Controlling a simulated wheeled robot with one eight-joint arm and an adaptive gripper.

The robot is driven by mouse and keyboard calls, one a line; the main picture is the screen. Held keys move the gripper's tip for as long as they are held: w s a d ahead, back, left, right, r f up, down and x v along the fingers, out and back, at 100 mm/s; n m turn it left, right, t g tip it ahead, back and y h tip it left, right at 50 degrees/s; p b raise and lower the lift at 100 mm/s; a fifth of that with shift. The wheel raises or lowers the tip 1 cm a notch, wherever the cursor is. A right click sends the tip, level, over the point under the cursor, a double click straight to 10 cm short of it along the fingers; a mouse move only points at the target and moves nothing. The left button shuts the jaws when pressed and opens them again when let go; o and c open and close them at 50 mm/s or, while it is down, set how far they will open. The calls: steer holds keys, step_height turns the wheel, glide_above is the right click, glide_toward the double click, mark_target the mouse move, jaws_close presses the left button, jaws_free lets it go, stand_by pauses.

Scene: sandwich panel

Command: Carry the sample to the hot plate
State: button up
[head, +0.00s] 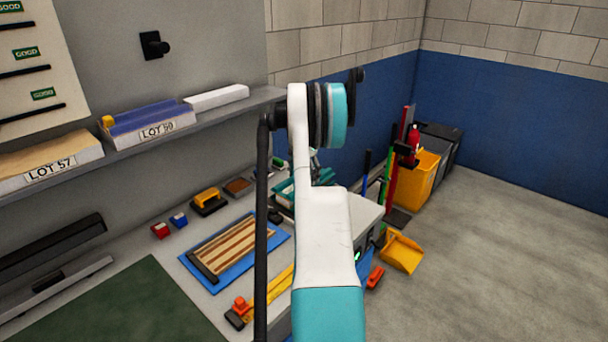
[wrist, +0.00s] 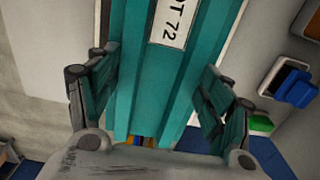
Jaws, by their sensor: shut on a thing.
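In the wrist view, my gripper (wrist: 158,66) has a finger on each side of a long teal ribbed piece (wrist: 150,85), which I take to be the sample. A white label on it ends in "T 72". The gripper is shut on this piece, though the exact contact points are hard to see. In the head view, my arm hides most of the gripper, and teal parts show behind it near the bench's far end. I cannot pick out the hot plate with certainty in either view.
A blue board (head: 279,238) with a striped panel (head: 222,247) lies on the bench, near a green mat (head: 130,310). A shelf (head: 150,150) with labelled lots hangs above. A yellow bin (head: 424,178) and a dustpan (head: 402,252) stand beyond the bench; open floor lies right.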

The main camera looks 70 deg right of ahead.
steer(key=shift+f+b, duration=0.3)
steer(key=shift+f, duration=0.3)
stand_by(1.1)
steer(key=o, duration=1.1)
steer(key=shift+c, duration=0.2)
step_height(320, 180, up, 12)
steer(key=shift+r, duration=0.1)
